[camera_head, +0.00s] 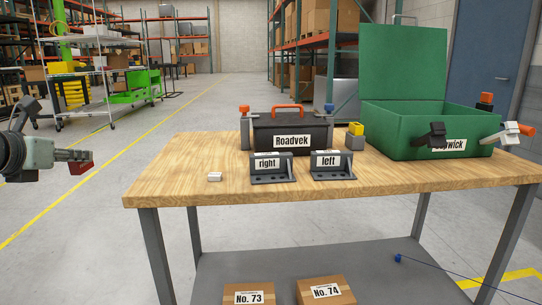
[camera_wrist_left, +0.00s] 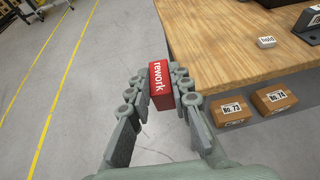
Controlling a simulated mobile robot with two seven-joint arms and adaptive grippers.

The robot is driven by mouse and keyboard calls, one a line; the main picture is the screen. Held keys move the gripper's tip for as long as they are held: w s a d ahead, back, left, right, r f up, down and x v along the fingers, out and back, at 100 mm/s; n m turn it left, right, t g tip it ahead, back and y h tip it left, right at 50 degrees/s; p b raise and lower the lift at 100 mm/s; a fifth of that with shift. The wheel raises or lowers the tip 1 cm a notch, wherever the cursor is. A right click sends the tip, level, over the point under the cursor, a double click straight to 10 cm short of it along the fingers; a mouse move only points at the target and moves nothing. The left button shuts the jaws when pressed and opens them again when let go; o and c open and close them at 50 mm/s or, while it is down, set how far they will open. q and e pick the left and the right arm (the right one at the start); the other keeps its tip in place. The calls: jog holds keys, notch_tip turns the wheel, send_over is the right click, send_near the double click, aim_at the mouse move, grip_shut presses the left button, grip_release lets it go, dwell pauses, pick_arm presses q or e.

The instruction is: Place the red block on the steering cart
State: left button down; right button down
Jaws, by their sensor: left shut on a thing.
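My left gripper (camera_head: 77,157) is at the left edge of the head view, left of the table and clear of it. It is shut on the red block (camera_head: 82,167). In the left wrist view the red block (camera_wrist_left: 160,86) shows white lettering "rework" and sits between the fingers of my left gripper (camera_wrist_left: 163,88), above the grey floor. No cart is marked as the steering cart. A wheeled wire shelf cart (camera_head: 88,44) and a green cart (camera_head: 133,97) stand at the back left. My right gripper is not in view.
The wooden table (camera_head: 180,165) carries a black Roadvek box (camera_head: 290,140), "right" (camera_head: 272,177) and "left" (camera_head: 332,174) brackets, a small white block (camera_head: 214,177) and an open green case (camera_head: 400,130). Cartons (camera_head: 248,294) sit on its lower shelf. Floor to its left is clear.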

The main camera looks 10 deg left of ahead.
pick_arm(q)
jog(key=s+d+f+m+h, duration=0.1)
jog(key=d+f, duration=0.5)
jog(key=f, duration=0.4)
jog(key=s+d+f+m+h, duration=0.1)
jog(key=d+f+h, duration=0.1)
jog(key=d+f, duration=0.65)
jog(key=s+d+f, duration=0.2)
jog(key=s+d, duration=0.1)
jog(key=d, duration=0.4)
jog(key=s+d+f, duration=0.2)
jog(key=d+f, duration=0.1)
jog(key=d, duration=0.5)
jog(key=shift+s+y, duration=0.4)
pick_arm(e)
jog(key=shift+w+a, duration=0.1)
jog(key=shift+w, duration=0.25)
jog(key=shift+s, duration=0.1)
